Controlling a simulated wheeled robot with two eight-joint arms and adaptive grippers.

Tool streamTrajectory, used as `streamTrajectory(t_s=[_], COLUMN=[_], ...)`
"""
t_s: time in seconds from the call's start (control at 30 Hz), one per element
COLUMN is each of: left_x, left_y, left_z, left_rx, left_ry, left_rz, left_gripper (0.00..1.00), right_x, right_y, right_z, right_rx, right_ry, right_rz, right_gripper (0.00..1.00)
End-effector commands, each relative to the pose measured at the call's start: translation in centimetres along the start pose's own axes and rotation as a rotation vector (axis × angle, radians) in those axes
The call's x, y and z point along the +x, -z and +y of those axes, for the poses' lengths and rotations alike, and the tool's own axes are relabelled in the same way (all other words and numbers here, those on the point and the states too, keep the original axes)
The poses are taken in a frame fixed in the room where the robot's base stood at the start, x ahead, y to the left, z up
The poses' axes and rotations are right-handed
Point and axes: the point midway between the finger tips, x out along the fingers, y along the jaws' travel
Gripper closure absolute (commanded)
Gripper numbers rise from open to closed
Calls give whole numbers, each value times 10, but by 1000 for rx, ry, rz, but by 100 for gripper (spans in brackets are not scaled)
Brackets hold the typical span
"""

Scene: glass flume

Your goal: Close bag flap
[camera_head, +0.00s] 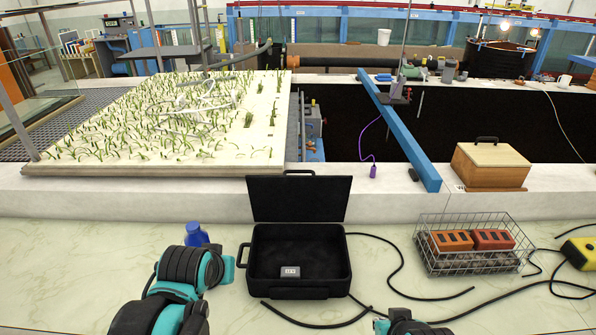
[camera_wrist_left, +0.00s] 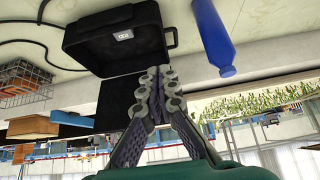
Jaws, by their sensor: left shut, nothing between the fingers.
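The black bag (camera_head: 262,285) stands on the pale counter in the middle of the head view. Its flap (camera_head: 299,199) is open and stands upright at the back edge. A small grey labelled block (camera_head: 290,272) lies inside the bag. In the left wrist view, which is turned over, the bag (camera_wrist_left: 85,37) and flap (camera_wrist_left: 115,103) also show. My left gripper (camera_wrist_left: 160,88) is shut and empty, its fingertips overlapping the flap's edge in the picture; I cannot tell whether they touch. In the head view my left arm is left of the bag and its fingers are hidden.
A blue bottle (camera_head: 196,235) stands left of the bag, close to my left arm. A wire basket (camera_head: 455,262) with orange bricks is at right. Black cables (camera_head: 397,268) lie between bag and basket. A white ledge with a wooden box (camera_head: 490,166) runs behind.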

Motion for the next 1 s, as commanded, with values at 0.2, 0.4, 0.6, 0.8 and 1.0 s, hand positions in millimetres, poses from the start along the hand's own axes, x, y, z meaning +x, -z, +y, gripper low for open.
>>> streamTrajectory(t_s=[0.2, 0.4, 0.6, 0.8, 1.0], left_x=[2, 35, 84, 132, 155], left_y=[141, 243, 322, 362, 372], left_z=[27, 62, 106, 144, 160], left_rx=[6, 7, 10, 11, 10], left_ry=[1, 1, -3, -6, -9], left_rz=[24, 46, 72, 92, 101], left_gripper=[100, 100, 100, 100, 100], right_x=[-41, -72, -102, -122, -128], right_y=[30, 51, 73, 88, 92], right_z=[0, 0, 0, 0, 0], right_rx=[0, 0, 0, 0, 0], right_ry=[0, 0, 0, 0, 0], right_rz=[0, 0, 0, 0, 0], right_gripper=[100, 100, 100, 100, 100])
